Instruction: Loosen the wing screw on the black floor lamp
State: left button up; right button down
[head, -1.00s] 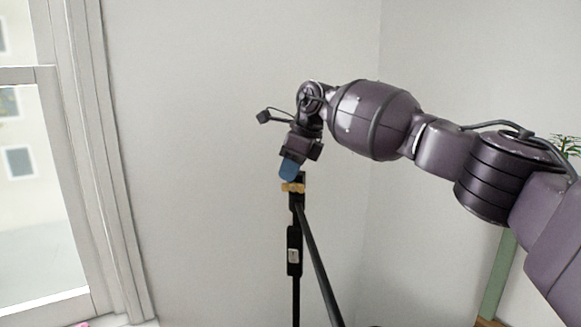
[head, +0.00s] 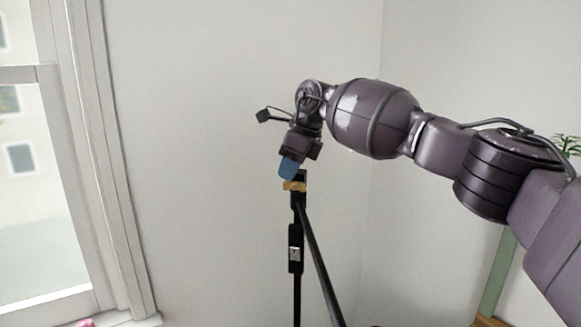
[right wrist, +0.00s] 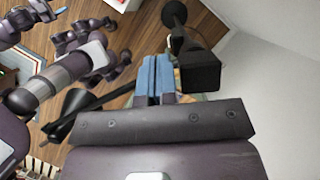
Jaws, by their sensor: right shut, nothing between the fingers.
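The black floor lamp (head: 296,262) stands upright near the room corner in the head view, with a dark arm slanting down to the right from its top. A yellow wing screw (head: 294,186) sits near the top of its post. My right gripper (head: 288,172) points down just above the wing screw, its blue fingers shut and empty. Whether the fingertips touch the screw cannot be told. In the right wrist view the blue fingers (right wrist: 154,80) lie together beside the lamp's black top block (right wrist: 200,72), and the screw is mostly hidden behind them. My left gripper is not clearly identifiable.
A white-framed window (head: 85,170) is at the left. Plain pale walls stand behind the lamp. A plant (head: 568,145) shows at the right edge. The right wrist view shows a wooden floor (right wrist: 135,35) below and a white wall (right wrist: 275,70).

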jog(key=shift+r, duration=0.5)
jog(key=shift+r, duration=0.1)
